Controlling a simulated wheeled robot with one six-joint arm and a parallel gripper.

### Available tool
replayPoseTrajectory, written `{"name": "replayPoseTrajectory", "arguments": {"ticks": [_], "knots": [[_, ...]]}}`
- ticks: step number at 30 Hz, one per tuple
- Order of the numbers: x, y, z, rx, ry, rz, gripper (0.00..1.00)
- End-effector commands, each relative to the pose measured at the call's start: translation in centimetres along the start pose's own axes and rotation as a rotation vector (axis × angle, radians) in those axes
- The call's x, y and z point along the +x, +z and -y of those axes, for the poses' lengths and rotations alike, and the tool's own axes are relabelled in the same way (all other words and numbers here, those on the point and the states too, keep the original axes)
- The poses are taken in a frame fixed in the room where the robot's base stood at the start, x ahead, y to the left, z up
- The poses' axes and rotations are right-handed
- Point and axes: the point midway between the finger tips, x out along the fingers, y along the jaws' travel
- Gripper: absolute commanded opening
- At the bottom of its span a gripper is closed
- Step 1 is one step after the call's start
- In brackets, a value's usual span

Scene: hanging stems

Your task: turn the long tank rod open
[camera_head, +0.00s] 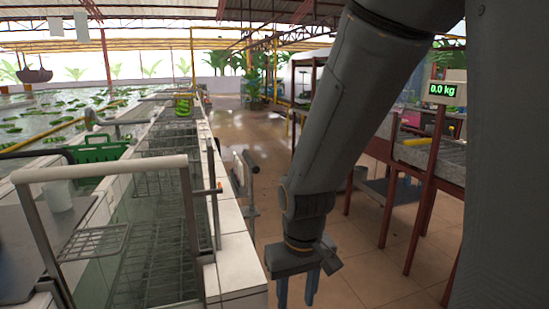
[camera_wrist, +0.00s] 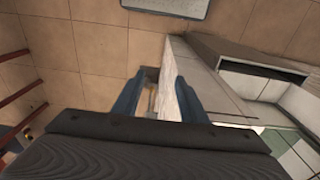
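A tall thin upright rod (camera_head: 214,175) with a short crossbar stands at the right edge of the white-tiled tank (camera_head: 235,250) in the head view. Shorter grey upright bars (camera_head: 250,185) stand just beyond it by the aisle. I cannot tell for sure which is the long tank rod. My gripper (camera_head: 297,289) points down over the aisle floor, right of the tank and apart from these rods. In the wrist view its two blue fingers (camera_wrist: 159,98) are spread. A small pale upright piece shows beyond the gap, and I cannot tell what it is.
A green crate (camera_head: 100,150) and a metal frame rail (camera_head: 110,170) are at the left by the tank. Wooden stands and a scale display (camera_head: 442,90) reading 0.0 kg are at the right. The tiled aisle floor (camera_head: 350,265) between is mostly open.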

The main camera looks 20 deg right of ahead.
Motion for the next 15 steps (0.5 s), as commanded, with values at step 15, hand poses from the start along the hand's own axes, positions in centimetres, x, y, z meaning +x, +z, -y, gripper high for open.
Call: {"name": "replayPoseTrajectory", "arguments": {"ticks": [15], "knots": [[-2.2, -22.6, -0.6, -0.085, 0.041, -0.727, 0.39]]}}
